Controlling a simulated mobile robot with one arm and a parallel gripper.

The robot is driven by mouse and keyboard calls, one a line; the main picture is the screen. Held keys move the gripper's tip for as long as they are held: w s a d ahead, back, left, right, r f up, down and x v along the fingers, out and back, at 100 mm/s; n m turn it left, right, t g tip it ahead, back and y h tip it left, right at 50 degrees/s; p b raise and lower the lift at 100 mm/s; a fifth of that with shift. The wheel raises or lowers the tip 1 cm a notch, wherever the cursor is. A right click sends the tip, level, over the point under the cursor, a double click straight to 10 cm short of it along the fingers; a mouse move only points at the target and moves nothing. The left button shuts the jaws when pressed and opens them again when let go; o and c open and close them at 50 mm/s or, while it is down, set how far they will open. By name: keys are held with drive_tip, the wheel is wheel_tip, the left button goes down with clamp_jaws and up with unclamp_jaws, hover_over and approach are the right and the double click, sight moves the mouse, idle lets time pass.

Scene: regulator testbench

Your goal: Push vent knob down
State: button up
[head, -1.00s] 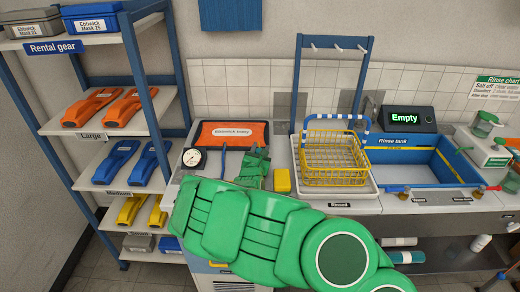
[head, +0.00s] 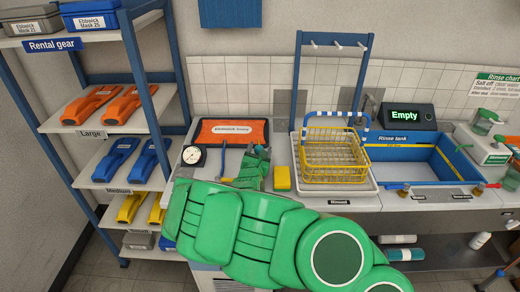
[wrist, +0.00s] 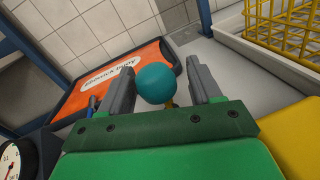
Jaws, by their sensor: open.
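A round teal knob (wrist: 156,82) on a small orange-yellow stem shows in the wrist view, between my fingers. I take it as the vent knob; no label shows. My gripper (wrist: 170,80) is open, with one grey finger on each side of the knob; I cannot tell whether either touches it. The green palm hides what lies below the knob. In the head view my gripper (head: 257,150) is low over the counter, right of a round dial gauge (head: 193,156) and a blue upright part (head: 224,160). The gauge also shows at the wrist view's lower left (wrist: 16,163).
An orange tray (head: 205,130) lies behind my gripper. A yellow block (head: 282,177) sits close on its right, then a yellow wire basket (head: 333,165) on a white tray. The blue rinse tank (head: 420,168) is farther right. A gear shelf (head: 105,130) stands at left.

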drive_tip(key=shift+s+a, duration=0.2)
drive_tip(key=shift+s, duration=0.85)
drive_tip(key=shift+s+a, duration=0.15)
drive_tip(key=shift+s, duration=0.95)
drive_tip(key=shift+s+a, duration=0.2)
drive_tip(key=shift+s, duration=0.85)
